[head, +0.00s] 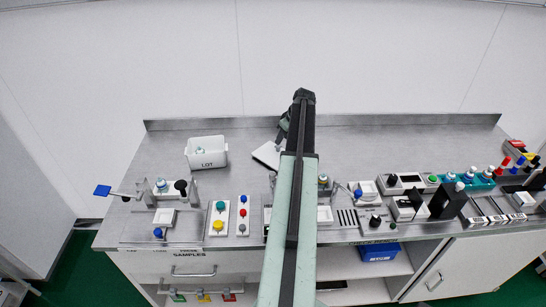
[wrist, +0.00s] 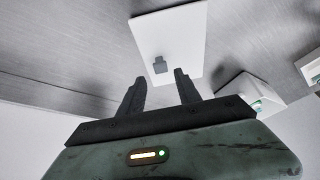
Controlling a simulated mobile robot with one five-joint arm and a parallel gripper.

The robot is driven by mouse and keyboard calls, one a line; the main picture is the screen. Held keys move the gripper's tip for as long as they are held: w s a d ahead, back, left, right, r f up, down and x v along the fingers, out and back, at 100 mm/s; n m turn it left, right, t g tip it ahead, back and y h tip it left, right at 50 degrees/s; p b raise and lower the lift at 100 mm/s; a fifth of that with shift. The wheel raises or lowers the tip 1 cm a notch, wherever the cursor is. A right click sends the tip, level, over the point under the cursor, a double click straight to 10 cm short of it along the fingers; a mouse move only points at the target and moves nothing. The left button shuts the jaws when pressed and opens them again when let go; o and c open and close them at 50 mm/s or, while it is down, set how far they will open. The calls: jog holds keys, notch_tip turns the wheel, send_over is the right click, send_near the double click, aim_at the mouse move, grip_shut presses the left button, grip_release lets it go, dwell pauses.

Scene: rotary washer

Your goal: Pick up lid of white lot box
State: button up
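The white lot box (head: 207,158), marked LOT, stands open on the left of the steel counter with a small item inside. Its lid appears to be the flat white plate (head: 266,155) on the counter right of the box, partly hidden by my arm. In the wrist view the lid (wrist: 175,30) has a small dark grey knob (wrist: 160,65). My gripper (wrist: 160,78) is open and empty. The knob shows between and just beyond the fingertips; contact cannot be told. In the head view, my gripper's fingers are largely hidden by my arm.
A white open container (wrist: 238,97) shows right of the lid in the wrist view. A button panel (head: 219,218) and a lever fixture (head: 163,190) stand at the counter's front left. Black holders and bottles (head: 449,178) crowd the right. The back wall rises behind the counter.

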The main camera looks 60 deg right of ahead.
aim_at(279, 147)
jog(key=b+x, duration=0.5)
jog(key=x, duration=0.2)
jog(key=shift+s+a+f+b, duration=0.2)
jog(key=shift+s+b, duration=0.1)
jog(key=shift+b, duration=0.1)
jog(key=shift+r, duration=0.2)
grip_shut()
